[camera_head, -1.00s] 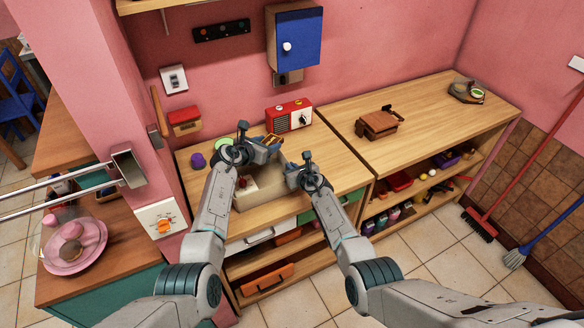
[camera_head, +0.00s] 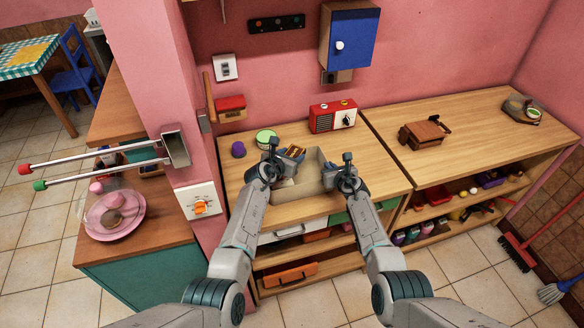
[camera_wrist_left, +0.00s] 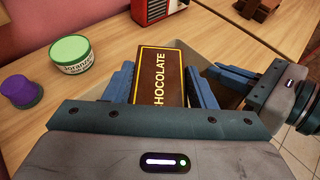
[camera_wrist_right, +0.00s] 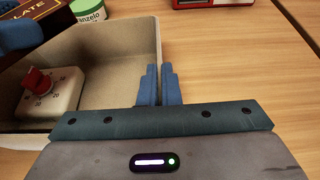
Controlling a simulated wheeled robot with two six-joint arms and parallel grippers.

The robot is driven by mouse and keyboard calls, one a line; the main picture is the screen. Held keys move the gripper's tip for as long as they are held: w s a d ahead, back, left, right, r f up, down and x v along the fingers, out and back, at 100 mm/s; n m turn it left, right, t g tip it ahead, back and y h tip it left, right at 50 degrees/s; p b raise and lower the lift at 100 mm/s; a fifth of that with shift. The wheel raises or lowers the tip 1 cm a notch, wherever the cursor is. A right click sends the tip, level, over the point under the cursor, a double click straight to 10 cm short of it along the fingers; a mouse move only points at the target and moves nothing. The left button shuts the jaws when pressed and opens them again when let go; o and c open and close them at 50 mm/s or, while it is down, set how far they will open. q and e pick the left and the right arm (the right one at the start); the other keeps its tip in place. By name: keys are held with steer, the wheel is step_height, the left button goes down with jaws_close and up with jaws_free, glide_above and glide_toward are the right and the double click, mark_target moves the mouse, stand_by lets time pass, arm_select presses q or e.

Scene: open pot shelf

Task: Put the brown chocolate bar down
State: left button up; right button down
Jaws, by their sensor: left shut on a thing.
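My left gripper (camera_head: 290,158) is shut on the brown chocolate bar (camera_head: 297,149). In the left wrist view the bar (camera_wrist_left: 159,76) stands out between the blue fingers, its yellow lettering facing the camera. It is above or beside the left part of an open beige box (camera_head: 298,197) on the counter; I cannot tell whether it touches the box. My right gripper (camera_head: 347,172) is by the right wall of the box. In the right wrist view its fingers (camera_wrist_right: 159,85) are close together with nothing seen between them.
A white timer with a red knob (camera_wrist_right: 48,92) is in the box. A green-lidded tub (camera_head: 265,137) and a purple-topped jar (camera_head: 238,149) stand left of it. A red radio (camera_head: 333,116) is behind. The wooden counter at right (camera_head: 475,120) has free room.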

arm_select(q)
steer(key=shift+f, duration=2.25)
steer(key=shift+f, duration=0.2)
steer(key=o, duration=1)
steer(key=shift+f, duration=0.1)
steer(key=shift+s+a+r, duration=0.1)
steer(key=shift+s+r, duration=0.05)
steer(key=shift+r, duration=0.15)
steer(key=v, duration=1.1)
steer(key=shift+s+a+r, duration=0.15)
steer(key=shift+s+r, duration=0.1)
